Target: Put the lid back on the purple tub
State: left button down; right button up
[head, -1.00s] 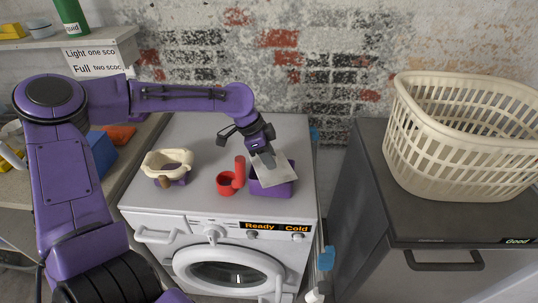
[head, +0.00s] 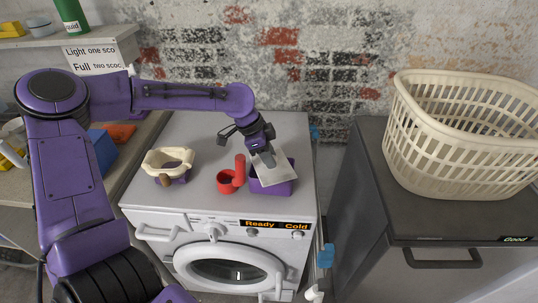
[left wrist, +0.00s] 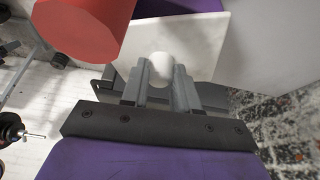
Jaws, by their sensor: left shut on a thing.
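The purple tub (head: 274,188) stands on top of the washing machine, near its right front. The pale, flat lid (head: 283,172) is tilted over the tub and covers part of its opening. My left gripper (head: 267,157) reaches down from behind and is shut on the lid's knob. In the left wrist view, the round white knob (left wrist: 162,64) sits between the fingers, with the lid (left wrist: 205,45) behind it and a strip of the purple tub (left wrist: 178,7) at the top. Whether the lid touches the rim is hard to tell. My right gripper is not in view.
A red scoop (head: 228,182) stands close to the tub's left, its handle upright. A cream-rimmed purple container (head: 168,163) is further left on the washing machine (head: 200,130). A cream laundry basket (head: 460,140) sits on the dark unit at right. The machine's back left is clear.

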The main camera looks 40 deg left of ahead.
pick_arm(q)
jog(key=shift+p, duration=0.4)
dwell(0.4)
jog(key=shift+c, duration=1.4)
grip_release()
notch_tip(320, 180, up, 7)
jog(key=p, duration=0.8)
grip_shut()
